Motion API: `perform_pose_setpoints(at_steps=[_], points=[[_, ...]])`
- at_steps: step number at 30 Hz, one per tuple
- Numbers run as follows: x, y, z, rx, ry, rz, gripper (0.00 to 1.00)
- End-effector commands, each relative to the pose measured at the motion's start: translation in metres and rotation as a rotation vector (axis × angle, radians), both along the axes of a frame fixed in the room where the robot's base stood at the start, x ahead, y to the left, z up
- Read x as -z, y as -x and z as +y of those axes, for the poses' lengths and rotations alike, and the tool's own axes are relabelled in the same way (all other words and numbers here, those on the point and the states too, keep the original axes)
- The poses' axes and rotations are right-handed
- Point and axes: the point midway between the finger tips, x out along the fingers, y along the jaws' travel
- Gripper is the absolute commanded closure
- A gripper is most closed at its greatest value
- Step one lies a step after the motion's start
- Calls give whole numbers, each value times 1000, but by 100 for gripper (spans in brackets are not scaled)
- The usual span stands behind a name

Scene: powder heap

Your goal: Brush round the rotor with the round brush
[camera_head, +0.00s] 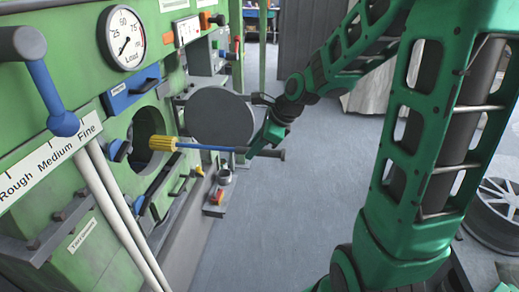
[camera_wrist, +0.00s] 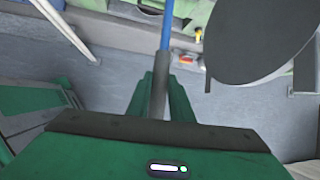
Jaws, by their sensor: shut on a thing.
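The round brush (camera_head: 162,143) has yellow bristles, a blue shaft and a dark grey handle. My gripper (camera_head: 262,150) is shut on its handle, and the brush points left, roughly level. In the head view the bristle head is at the mouth of the round opening (camera_head: 141,128) in the green machine; I cannot tell how far inside it is. The rotor is not clearly visible in the dark opening. In the wrist view the grey handle (camera_wrist: 160,85) runs up from between my fingers into the blue shaft (camera_wrist: 166,28), and the bristles are out of view.
A round grey door (camera_head: 219,118) stands open just behind the brush. Levers and pale rods (camera_head: 112,205) stand at the left. A wheel rim (camera_head: 497,208) lies at right. The floor between is clear.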

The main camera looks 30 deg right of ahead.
Motion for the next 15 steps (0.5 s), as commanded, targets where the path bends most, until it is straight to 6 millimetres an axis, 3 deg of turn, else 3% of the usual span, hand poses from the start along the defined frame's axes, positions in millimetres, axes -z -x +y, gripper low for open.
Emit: perform_pose_setpoints(at_steps=[15], points=[[9,-37,21,-1,0,-1,100]])
